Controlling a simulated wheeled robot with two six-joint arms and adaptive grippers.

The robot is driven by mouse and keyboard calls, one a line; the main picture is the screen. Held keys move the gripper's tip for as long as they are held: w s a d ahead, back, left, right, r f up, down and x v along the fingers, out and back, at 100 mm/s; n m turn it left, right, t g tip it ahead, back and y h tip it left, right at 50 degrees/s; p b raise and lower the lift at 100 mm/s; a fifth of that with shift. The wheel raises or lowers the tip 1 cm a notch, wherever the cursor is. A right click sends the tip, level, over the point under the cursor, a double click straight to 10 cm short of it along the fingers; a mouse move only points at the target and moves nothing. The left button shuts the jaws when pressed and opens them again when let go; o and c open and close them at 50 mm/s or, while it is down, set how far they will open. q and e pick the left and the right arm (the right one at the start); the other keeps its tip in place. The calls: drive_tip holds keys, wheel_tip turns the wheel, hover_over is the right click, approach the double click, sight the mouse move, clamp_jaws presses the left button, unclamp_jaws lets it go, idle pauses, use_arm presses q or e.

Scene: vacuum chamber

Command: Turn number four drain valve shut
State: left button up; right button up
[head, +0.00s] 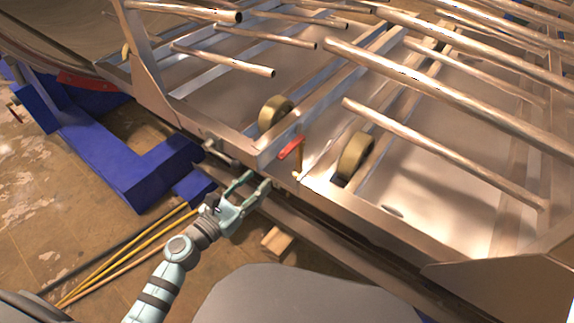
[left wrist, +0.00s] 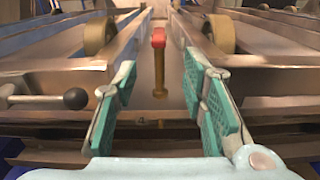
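A valve with a red handle (head: 291,148) stands at the front edge of the metal frame, on a thin brass-coloured stem (head: 299,168). In the left wrist view the red handle (left wrist: 158,38) is end-on at the top of the upright stem (left wrist: 159,78). My left gripper (head: 254,182) is open and empty, just in front of the frame edge, short of the valve and lower left of it. In the left wrist view the valve shows in the gap between its green-padded fingers (left wrist: 164,88). My right gripper is not in view.
A metal rod with a dark ball knob (left wrist: 75,98) sticks out left of the gripper. Two tan wheels (head: 276,112) (head: 355,156) flank the valve. Long metal tubes (head: 430,85) hang over the frame. A blue stand (head: 135,170) is at left; a wooden block (head: 276,241) lies below.

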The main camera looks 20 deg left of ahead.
use_arm(q)
approach(287, 150)
drive_tip(key=shift+w+f+p, duration=0.25)
drive_tip(key=shift+w+p, duration=0.05)
drive_tip(key=shift+w, duration=0.05)
drive_tip(key=b+x, duration=0.1)
drive_tip(key=x, duration=0.8)
drive_tip(key=shift+s+f, duration=0.1)
drive_tip(key=shift+w+d, duration=0.15)
drive_tip(key=shift+w, duration=0.05)
clamp_jaws()
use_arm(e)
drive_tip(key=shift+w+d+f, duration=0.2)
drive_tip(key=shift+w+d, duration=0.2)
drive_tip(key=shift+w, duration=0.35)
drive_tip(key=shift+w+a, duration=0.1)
